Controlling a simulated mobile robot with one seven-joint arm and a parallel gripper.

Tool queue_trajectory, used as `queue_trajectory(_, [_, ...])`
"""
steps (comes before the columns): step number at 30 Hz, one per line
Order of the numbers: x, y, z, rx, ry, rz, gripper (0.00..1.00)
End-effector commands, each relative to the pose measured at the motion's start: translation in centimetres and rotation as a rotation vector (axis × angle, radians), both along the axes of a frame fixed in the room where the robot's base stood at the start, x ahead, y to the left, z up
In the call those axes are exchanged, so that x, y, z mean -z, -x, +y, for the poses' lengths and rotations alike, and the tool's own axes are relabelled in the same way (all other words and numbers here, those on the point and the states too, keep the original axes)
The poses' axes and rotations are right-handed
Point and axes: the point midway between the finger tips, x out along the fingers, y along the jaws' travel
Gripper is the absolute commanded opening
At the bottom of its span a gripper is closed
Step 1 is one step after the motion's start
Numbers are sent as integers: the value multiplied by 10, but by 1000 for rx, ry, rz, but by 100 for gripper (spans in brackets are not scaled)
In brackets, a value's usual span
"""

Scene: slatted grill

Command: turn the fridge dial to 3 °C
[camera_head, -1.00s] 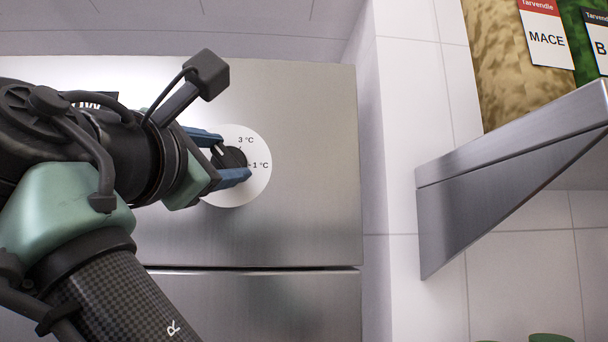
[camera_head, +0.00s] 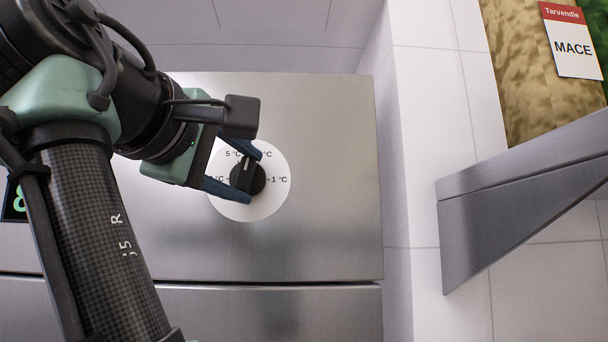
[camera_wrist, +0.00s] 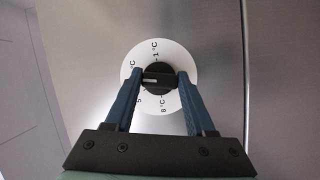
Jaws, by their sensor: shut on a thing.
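The fridge dial is a black knob (camera_head: 248,178) on a round white plate (camera_head: 270,195), on the steel fridge front. In the wrist view my gripper (camera_wrist: 160,79) is shut on the ends of the knob's bar (camera_wrist: 160,79). The white mark on the bar points left there, between the 3 and 5 labels.
A green-digit display (camera_head: 15,203) at the left edge is mostly hidden by my arm. A metal shelf (camera_head: 530,185) with spice packets (camera_head: 573,45) juts out at right. The fridge front (camera_head: 325,150) right of the dial is clear.

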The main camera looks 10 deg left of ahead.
Motion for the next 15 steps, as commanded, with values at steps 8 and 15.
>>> queue_trajectory(8, [-5,1,1,-6,-181,44,0])
queue_trajectory(15, [-5,1,1,-6,-266,66,0])
